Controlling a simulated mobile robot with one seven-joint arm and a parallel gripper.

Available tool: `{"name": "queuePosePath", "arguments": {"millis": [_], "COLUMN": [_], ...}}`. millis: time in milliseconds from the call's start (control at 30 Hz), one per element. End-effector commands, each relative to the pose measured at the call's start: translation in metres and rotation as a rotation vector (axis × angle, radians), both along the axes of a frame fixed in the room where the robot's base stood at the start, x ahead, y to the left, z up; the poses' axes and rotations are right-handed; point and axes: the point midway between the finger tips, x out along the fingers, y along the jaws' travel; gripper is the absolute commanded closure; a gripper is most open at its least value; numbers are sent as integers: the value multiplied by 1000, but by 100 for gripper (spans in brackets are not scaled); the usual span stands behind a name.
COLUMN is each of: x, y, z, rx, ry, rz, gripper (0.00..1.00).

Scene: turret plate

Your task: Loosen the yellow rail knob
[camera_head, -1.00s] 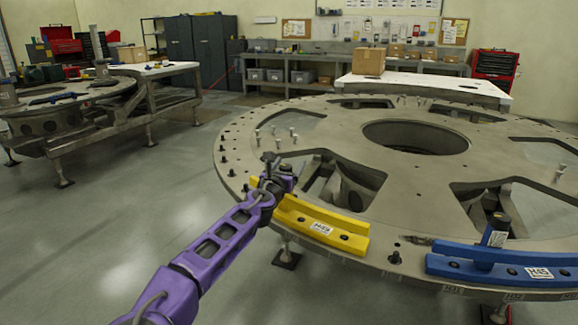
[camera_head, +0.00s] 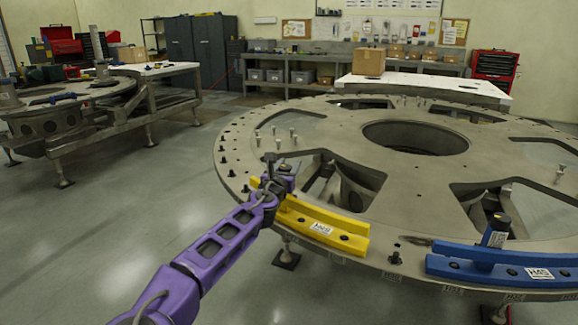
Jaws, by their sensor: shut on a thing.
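The yellow rail (camera_head: 323,227) lies along the near rim of the large round turret plate (camera_head: 400,185). It has a white label and dark bolts on its right part. My gripper (camera_head: 272,178) is at the rail's left end, on my purple arm. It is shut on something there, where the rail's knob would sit. The knob itself is hidden behind my gripper and wrist, so I cannot see its turn or height.
A blue rail (camera_head: 497,266) with its own upright knob (camera_head: 496,231) lies on the rim to the right. Several small bolts stand on the plate. Large openings cut through the plate. A cardboard box (camera_head: 368,62) stands on a white table behind.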

Motion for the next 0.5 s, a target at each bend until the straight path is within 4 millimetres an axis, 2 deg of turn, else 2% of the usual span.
{"name": "queuePosePath", "arguments": {"millis": [267, 500], "x": [0, 0], "y": [2, 8], "z": [0, -1], "rx": [0, 0], "ry": [1, 2], "rz": [156, 373], "gripper": [100, 100]}}
